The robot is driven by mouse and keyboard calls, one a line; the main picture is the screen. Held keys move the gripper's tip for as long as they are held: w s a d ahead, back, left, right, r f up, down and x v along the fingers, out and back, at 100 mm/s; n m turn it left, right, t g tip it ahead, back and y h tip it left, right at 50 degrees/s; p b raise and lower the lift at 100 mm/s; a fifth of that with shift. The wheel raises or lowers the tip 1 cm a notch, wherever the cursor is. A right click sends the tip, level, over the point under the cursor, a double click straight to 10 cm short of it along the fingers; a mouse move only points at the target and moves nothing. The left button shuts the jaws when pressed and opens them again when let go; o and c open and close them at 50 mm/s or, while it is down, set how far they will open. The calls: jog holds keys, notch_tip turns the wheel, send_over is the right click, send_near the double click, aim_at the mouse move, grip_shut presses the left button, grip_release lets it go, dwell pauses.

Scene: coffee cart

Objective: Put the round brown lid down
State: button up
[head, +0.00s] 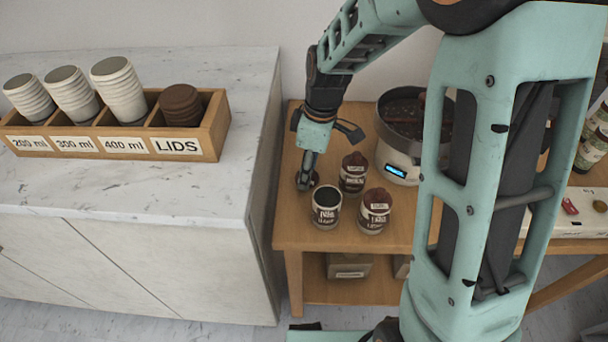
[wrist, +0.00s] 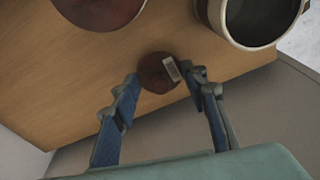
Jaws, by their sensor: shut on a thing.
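My gripper (head: 305,178) is over the left part of the wooden cart top, left of the jars. In the wrist view (wrist: 163,82) its two fingers are closed on the round brown lid (wrist: 158,70), which carries a small pale label. In the head view the lid is mostly hidden by the fingers. The lid is just above or touching the wood; I cannot tell which. An uncapped jar with dark contents (head: 325,211) stands close to the right of the gripper; it also shows in the wrist view (wrist: 258,20).
Two jars with brown lids, one behind (head: 353,175) and one at right (head: 374,212), stand near the open jar. A grinder-like round container (head: 398,155) is behind them. A marble counter (head: 130,190) with a cup and lid box (head: 190,150) is at left.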

aim_at(314, 179)
jog(key=shift+f, duration=0.7)
jog(key=shift+s, duration=0.1)
jog(key=shift+f, duration=0.2)
jog(key=o, duration=1)
jog(key=shift+o, duration=0.2)
notch_tip(314, 179, up, 12)
jog(key=d+p, duration=0.1)
jog(key=p, duration=0.1)
jog(key=shift+s+d+r, duration=0.15)
jog(key=shift+d+r, duration=0.05)
jog(key=shift+r, duration=0.05)
jog(key=shift+p, duration=0.35)
